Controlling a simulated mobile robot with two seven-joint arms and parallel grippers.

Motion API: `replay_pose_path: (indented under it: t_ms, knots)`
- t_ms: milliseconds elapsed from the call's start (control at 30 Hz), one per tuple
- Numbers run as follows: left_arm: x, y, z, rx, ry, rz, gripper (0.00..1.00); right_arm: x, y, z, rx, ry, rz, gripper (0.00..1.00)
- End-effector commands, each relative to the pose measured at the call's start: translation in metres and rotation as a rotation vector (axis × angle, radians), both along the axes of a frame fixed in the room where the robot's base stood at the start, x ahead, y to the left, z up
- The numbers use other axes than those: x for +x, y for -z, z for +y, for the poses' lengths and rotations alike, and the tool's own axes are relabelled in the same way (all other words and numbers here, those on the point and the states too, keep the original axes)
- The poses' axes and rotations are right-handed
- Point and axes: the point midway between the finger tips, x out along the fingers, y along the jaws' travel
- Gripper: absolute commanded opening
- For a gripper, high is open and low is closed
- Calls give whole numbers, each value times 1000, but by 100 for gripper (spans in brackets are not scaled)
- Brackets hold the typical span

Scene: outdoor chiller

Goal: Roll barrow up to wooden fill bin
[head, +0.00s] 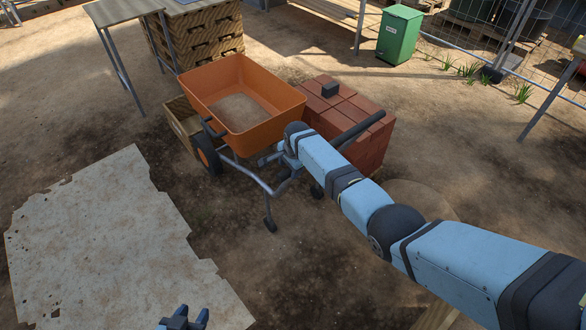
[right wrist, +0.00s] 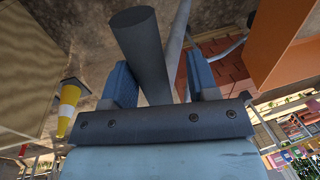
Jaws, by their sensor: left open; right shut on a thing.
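The barrow has an orange tray (head: 285,108) with sandy material in it, a dark wheel (head: 207,158) and a grey tube frame (head: 248,172). It stands upright on the dirt. The wooden fill bin (head: 181,122) is low, at the barrow's left side, partly hidden by the tray and wheel; I cannot tell whether they touch. My right gripper (right wrist: 160,85) is shut on the dark barrow handle (right wrist: 138,42); in the head view my arm hides much of that grip.
A red brick stack (head: 372,150) stands close to the barrow's right. A pale stained sheet (head: 105,235) lies at left. A table (head: 120,12) and stacked pallets (head: 200,40) are behind. A green bin (head: 398,36) stands at the back. A yellow-white cone (right wrist: 68,105) shows in the wrist view.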

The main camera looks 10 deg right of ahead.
Motion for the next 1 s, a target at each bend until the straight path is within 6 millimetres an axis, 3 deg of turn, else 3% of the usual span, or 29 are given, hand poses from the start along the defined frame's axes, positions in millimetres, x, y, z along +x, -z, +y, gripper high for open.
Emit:
replay_pose_path:
  t_ms: [67, 500, 633, 1000]
  knots:
    - [0, -1, 0, -1, -1, -1, 43, 5, -8, 5, 7, -3, -15, 59]
    - [3, -3, 2, 1, -3, -7, 43, 3, -6, 3, 4, -4, -9, 59]
    - [2, -5, 2, 2, -3, -4, 43, 2, -13, 2, 4, -3, -8, 59]
    - [1, -19, 1, 2, -1, -1, 43, -12, -87, -7, 4, -3, -8, 59]
